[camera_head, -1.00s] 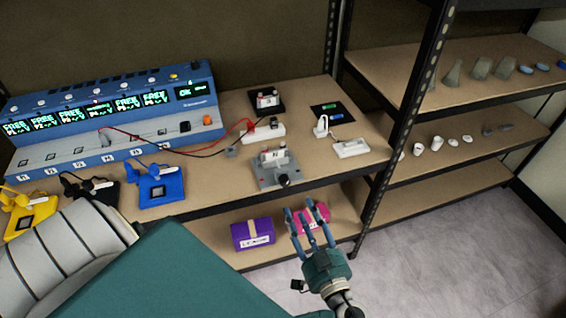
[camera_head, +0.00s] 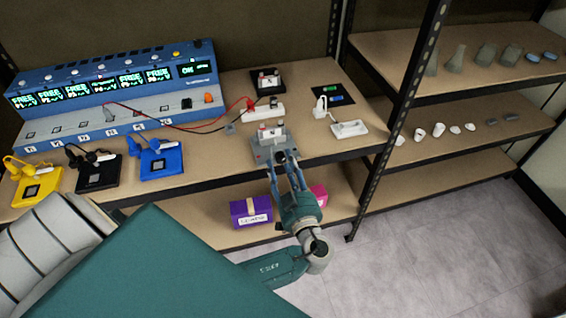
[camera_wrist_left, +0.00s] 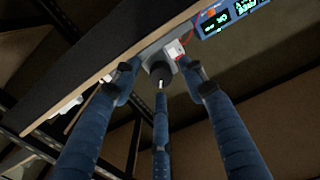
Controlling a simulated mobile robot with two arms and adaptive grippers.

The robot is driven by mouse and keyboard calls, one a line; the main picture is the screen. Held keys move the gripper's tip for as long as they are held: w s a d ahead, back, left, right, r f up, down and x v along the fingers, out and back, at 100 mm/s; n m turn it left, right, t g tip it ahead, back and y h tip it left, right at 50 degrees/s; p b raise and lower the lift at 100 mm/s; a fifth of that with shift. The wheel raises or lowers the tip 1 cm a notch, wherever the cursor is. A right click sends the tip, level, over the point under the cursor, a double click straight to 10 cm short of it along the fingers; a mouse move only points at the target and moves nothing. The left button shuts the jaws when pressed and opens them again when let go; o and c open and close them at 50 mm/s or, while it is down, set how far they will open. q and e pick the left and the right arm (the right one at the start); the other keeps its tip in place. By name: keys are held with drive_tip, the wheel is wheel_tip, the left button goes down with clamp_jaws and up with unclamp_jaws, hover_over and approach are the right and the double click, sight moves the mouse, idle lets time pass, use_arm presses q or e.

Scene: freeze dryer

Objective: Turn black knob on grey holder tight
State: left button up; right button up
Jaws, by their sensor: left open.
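The grey holder (camera_head: 262,153) sits at the front edge of the bench top, with a white block (camera_head: 270,132) on it. My left gripper (camera_head: 282,160) is open at the front of the holder, its fingers pointing at the knob. In the head view the fingers hide the black knob. In the left wrist view the black knob (camera_wrist_left: 160,71) lies between the three spread fingers of the left gripper (camera_wrist_left: 160,80). Whether any finger touches it I cannot tell. My right gripper is not in view.
A blue console (camera_head: 115,95) stands at the back left. Yellow (camera_head: 38,190), black (camera_head: 98,177) and blue (camera_head: 160,163) stands line the front edge. A purple box (camera_head: 250,212) sits on the shelf below.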

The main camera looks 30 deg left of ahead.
use_arm(q)
drive_tip(key=shift+w+a, duration=0.15)
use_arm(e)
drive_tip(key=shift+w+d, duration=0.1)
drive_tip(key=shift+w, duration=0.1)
use_arm(q)
drive_tip(key=c, duration=0.9)
clamp_jaws()
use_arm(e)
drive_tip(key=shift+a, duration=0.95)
use_arm(q)
drive_tip(key=shift+f, duration=0.1)
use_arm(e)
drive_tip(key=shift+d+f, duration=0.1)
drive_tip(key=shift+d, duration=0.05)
